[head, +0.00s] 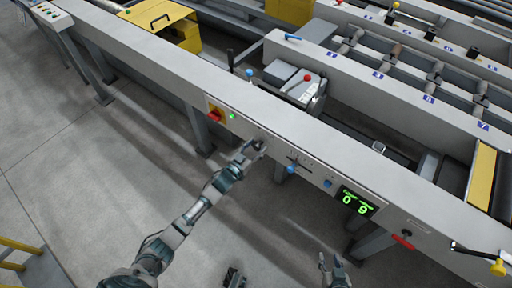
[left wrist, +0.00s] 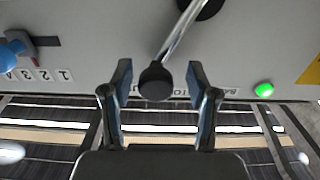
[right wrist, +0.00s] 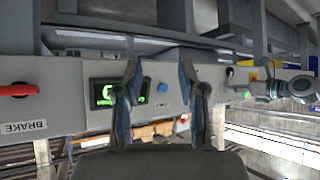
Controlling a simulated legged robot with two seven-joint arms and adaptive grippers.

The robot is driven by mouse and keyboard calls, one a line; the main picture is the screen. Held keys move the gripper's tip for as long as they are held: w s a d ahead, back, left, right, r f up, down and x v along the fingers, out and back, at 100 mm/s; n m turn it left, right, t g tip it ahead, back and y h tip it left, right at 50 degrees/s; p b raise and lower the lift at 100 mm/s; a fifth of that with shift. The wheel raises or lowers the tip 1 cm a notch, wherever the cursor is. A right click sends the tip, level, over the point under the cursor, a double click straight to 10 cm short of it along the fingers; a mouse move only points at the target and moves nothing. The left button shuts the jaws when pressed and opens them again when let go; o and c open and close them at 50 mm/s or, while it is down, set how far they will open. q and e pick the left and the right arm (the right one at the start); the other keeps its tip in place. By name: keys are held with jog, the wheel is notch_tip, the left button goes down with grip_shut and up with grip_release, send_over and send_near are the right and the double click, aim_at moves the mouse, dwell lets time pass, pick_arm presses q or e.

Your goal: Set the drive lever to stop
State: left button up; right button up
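The drive lever is most likely the metal rod with a round black knob (left wrist: 155,83) on the grey front panel, seen upside down in the left wrist view. A label beside it is partly hidden by a finger. My left gripper (left wrist: 158,73) is open, with one finger on each side of the knob and visible gaps between. In the head view my left gripper (head: 257,147) is at the panel and largely hides the lever. My right gripper (head: 281,264) is open and empty, low in the head view, and faces the panel in the right wrist view (right wrist: 160,66).
A green light (left wrist: 264,90) and a red-and-yellow switch (head: 216,114) lie left of the lever in the head view. A blue knob (head: 291,169), a display (head: 357,201) reading 0 9 and a red brake handle (head: 403,242) lie right. The floor before the panel is clear.

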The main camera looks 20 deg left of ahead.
pick_arm(q)
jog(key=shift+d, duration=0.1)
jog(key=c, duration=0.8)
jog(key=shift+d, duration=0.15)
grip_shut()
jog(key=a+n+p, duration=0.1)
jog(key=n, duration=0.1)
jog(key=w+a+r+n, duration=0.1)
jog(key=n, duration=0.1)
jog(key=shift+a+r+p, duration=0.15)
jog(key=shift+a+p, duration=0.2)
jog(key=shift+a, duration=0.05)
jog(key=shift+w+a+n, duration=0.15)
jog(key=shift+a+n, duration=0.25)
jog(key=shift+n, duration=0.3)
pick_arm(e)
jog(key=s+g, duration=0.1)
jog(key=s+d+f+g, duration=0.1)
jog(key=s, duration=0.1)
jog(key=s+d+f+g, duration=0.1)
jog(key=shift+s+h, duration=0.3)
jog(key=shift+f, duration=0.1)
pick_arm(q)
jog(key=o, duration=1)
grip_release()
jog(key=shift+c, duration=0.2)
pick_arm(e)
jog(key=shift+w, duration=0.1)
